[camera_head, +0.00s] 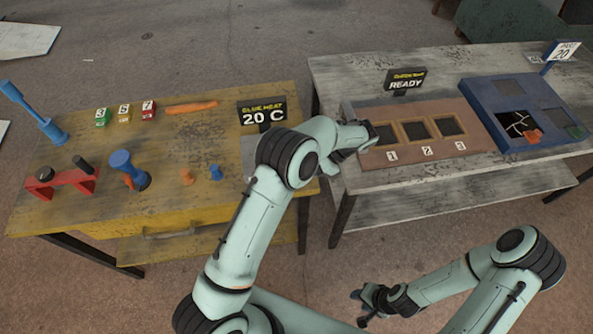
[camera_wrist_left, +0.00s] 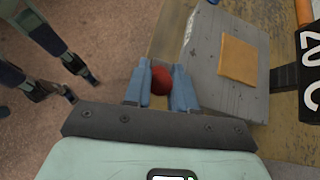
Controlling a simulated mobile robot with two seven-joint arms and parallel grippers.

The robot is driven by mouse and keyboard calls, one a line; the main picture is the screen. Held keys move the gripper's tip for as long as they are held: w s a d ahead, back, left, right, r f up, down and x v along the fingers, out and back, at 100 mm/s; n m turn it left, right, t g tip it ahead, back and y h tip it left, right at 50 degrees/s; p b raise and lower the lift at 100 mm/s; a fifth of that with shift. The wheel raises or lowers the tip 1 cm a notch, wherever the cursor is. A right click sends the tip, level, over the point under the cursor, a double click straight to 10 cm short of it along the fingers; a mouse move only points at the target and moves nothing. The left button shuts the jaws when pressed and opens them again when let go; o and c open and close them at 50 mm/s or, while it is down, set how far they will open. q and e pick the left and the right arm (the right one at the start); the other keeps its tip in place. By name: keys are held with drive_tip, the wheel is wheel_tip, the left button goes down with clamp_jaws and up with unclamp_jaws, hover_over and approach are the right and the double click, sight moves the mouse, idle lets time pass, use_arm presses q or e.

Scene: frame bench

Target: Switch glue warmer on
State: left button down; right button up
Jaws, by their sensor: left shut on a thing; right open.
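The glue warmer is a grey box with an orange pad on top (camera_wrist_left: 226,82) in the left wrist view. In the head view only a grey edge of it (camera_head: 249,150) shows beside my left arm. The "GLUE HEAT 20 C" sign (camera_head: 262,114) stands behind it, and part of it shows in the left wrist view (camera_wrist_left: 311,65). My left gripper (camera_wrist_left: 159,88) has its blue fingers on either side of a round red knob (camera_wrist_left: 160,79) beside the box, shut on it. My arm hides these fingers in the head view. My right gripper (camera_head: 373,305) is open and empty over the floor.
The yellow bench (camera_head: 150,190) holds a red stand (camera_head: 65,184), blue tool (camera_head: 128,170), numbered blocks (camera_head: 123,114) and an orange strip (camera_head: 191,107). The grey bench (camera_head: 440,75) at right carries a numbered frame board (camera_head: 465,147), a "READY" sign (camera_head: 405,82) and a blue tray (camera_head: 484,98).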

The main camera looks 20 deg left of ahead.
use_arm(q)
drive_tip(key=shift+w+d+f+y, duration=0.1)
drive_tip(key=shift+w+d+y, duration=0.1)
drive_tip(key=shift+y, duration=0.2)
idle(0.3)
drive_tip(key=c, duration=1.2)
unclamp_jaws()
drive_tip(key=shift+f, duration=0.1)
drive_tip(key=shift+g, duration=0.3)
